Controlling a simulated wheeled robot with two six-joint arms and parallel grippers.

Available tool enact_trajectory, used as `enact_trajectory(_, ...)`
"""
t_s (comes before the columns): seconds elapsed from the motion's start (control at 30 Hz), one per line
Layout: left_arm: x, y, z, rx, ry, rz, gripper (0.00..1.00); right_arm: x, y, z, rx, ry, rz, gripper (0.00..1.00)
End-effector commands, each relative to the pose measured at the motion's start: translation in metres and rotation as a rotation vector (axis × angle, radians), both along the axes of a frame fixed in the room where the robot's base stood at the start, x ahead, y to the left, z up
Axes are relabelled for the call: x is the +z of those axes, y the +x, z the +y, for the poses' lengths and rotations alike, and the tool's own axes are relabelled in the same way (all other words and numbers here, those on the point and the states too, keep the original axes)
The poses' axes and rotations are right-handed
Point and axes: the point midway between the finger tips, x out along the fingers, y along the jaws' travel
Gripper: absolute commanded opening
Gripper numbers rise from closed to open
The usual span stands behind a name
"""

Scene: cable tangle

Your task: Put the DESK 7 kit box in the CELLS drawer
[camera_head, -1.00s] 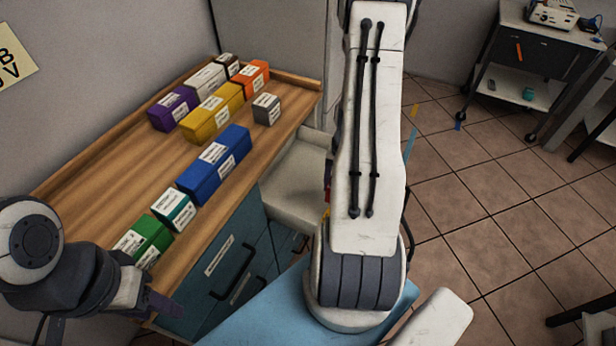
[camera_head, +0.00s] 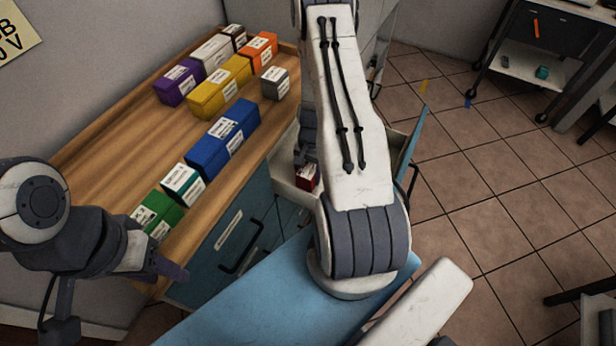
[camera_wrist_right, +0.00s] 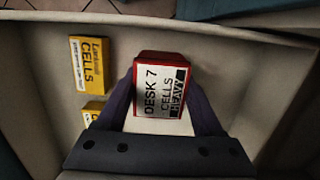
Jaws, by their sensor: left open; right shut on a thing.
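The DESK 7 kit box (camera_wrist_right: 160,88) is red with a white label reading DESK 7, CELLS, HEAVY. My right gripper (camera_wrist_right: 164,105) is shut on it, one dark finger on each side. The box is over or inside the open drawer (camera_wrist_right: 225,65); I cannot tell if it touches the floor. In the head view the red box (camera_head: 307,178) shows in the open drawer (camera_head: 284,188), beside my right arm. A yellow box marked CELLS (camera_wrist_right: 91,63) lies in this drawer. My left gripper (camera_head: 170,268) is open and empty near the desk's front corner.
Several coloured boxes, including a blue one (camera_head: 223,140) and a green one (camera_head: 157,213), stand on the wooden desktop (camera_head: 115,160). A closed blue drawer (camera_head: 215,260) is left of the open one. Another yellow box (camera_wrist_right: 93,110) is partly hidden by my gripper.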

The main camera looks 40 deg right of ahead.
Motion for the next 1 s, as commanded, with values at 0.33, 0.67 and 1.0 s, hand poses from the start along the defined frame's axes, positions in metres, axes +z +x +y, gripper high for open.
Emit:
enact_trajectory(0.33,-0.001,0.0,0.0,0.0,0.0,0.0,0.47,-0.02,0.0,-0.001,-0.001,-0.002,-0.002,0.0)
enact_trajectory(0.67,-0.003,0.0,0.0,0.0,0.0,0.0,0.47,-0.023,0.0,-0.001,0.0,-0.001,-0.001,0.98)
enact_trajectory(1.0,0.001,0.0,0.0,0.0,0.0,0.0,0.47,-0.019,0.0,-0.001,0.0,-0.001,-0.001,0.98)
